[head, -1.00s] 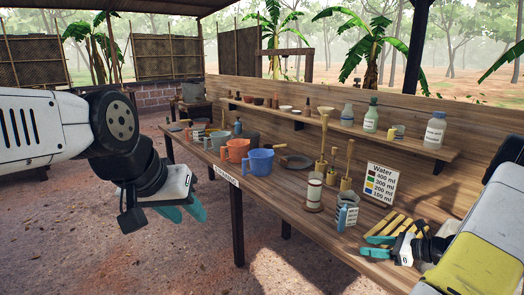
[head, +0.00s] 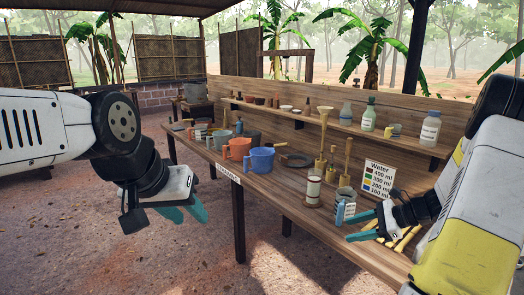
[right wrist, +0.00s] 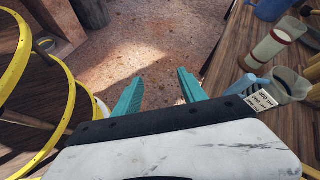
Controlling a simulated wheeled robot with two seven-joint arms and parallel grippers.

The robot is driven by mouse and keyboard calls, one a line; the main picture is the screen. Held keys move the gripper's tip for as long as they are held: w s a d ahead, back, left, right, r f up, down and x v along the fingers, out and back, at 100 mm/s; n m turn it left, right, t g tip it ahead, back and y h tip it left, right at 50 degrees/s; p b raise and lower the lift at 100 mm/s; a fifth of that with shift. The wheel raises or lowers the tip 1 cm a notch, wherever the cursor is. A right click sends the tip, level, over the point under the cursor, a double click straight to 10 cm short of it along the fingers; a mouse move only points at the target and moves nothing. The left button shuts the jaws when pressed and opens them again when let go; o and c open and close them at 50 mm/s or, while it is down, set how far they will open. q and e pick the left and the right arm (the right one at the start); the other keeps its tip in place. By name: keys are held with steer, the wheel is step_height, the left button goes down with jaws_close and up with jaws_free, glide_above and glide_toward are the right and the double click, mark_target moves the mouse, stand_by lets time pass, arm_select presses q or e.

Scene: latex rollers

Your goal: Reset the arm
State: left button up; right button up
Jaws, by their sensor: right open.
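My right gripper (head: 358,226) is open and empty above the front edge of the bench (head: 262,192), close to a labelled container (head: 345,205) with a blue part. In the right wrist view its two teal fingers (right wrist: 160,92) stand apart over the bare floor, and the labelled container (right wrist: 287,88) is at the right. My left gripper (head: 188,211) hangs in front of the bench at the left, away from all objects. Its teal fingers overlap in the head view, so its opening is unclear.
A blue pot (head: 261,160) and an orange mug (head: 237,148) stand on the bench. A white cylinder (head: 313,188) and the Water sign (head: 379,179) are near my right gripper. Yellow sticks lie under my right arm. Bottles (head: 430,129) line the shelf. The floor in front is clear.

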steer(key=s+a+r+n+h, duration=0.4)
steer(key=s+a+r+n, duration=0.3)
steer(key=s+r+n, duration=0.3)
steer(key=s+a+r+n+t+h, duration=0.1)
steer(key=s+a+r+n+h, duration=0.2)
steer(key=s+a+r+n, duration=0.4)
steer(key=s+r+n, duration=0.3)
steer(key=shift+s+a+r+h, duration=0.15)
steer(key=shift+s+r+h, duration=0.1)
steer(key=shift+s+h, duration=0.15)
